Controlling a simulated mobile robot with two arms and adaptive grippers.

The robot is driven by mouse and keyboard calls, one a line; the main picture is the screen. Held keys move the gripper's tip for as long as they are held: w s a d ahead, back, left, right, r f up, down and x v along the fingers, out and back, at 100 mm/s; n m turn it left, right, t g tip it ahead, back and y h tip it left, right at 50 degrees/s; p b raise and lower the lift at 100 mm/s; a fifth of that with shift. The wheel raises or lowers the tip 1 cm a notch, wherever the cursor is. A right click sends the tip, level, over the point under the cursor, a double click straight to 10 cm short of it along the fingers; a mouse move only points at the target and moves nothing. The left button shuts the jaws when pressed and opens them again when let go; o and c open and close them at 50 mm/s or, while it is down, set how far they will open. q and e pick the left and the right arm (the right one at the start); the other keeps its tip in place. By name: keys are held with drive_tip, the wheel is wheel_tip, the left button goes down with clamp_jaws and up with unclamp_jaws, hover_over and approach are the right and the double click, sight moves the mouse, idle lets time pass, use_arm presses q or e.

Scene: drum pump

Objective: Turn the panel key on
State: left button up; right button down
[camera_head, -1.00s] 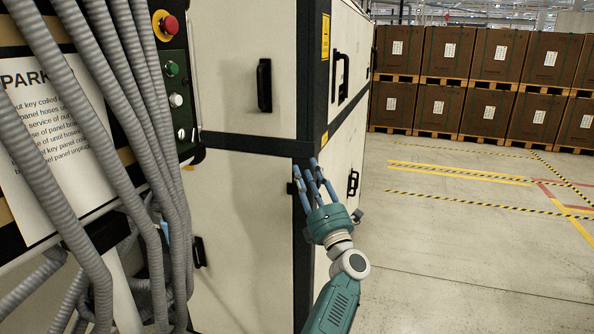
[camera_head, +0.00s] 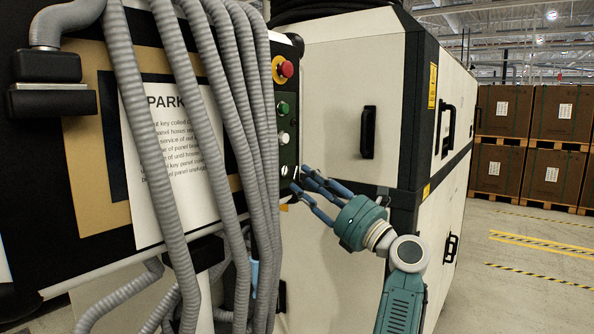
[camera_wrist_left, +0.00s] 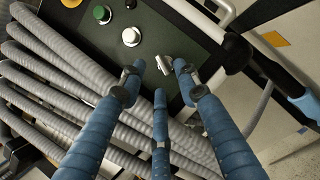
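The dark control panel (camera_head: 286,125) carries a red button, a green button, a white button and, low down, the small silver panel key (camera_wrist_left: 164,66). In the head view the key is too small and too close to the fingers to make out well. My left gripper (camera_head: 303,184) is at the lower part of the panel, its blue fingers pointing left at it. In the left wrist view, the gripper (camera_wrist_left: 158,75) has its three fingers spread around the key, with a gap on each side. It is open and holds nothing. My right gripper is not in view.
Grey corrugated hoses (camera_head: 240,110) hang just left of the panel, in front of a white sign (camera_head: 165,175). A pale cabinet (camera_head: 335,90) with black handles stands behind and right of the gripper. Stacked brown crates (camera_head: 545,115) stand far right; floor there is open.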

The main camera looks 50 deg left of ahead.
sight(295, 173)
use_arm(q)
drive_tip(key=shift+p+x, duration=0.6)
drive_tip(key=shift+x, duration=1.6)
drive_tip(key=shift+c, duration=0.5)
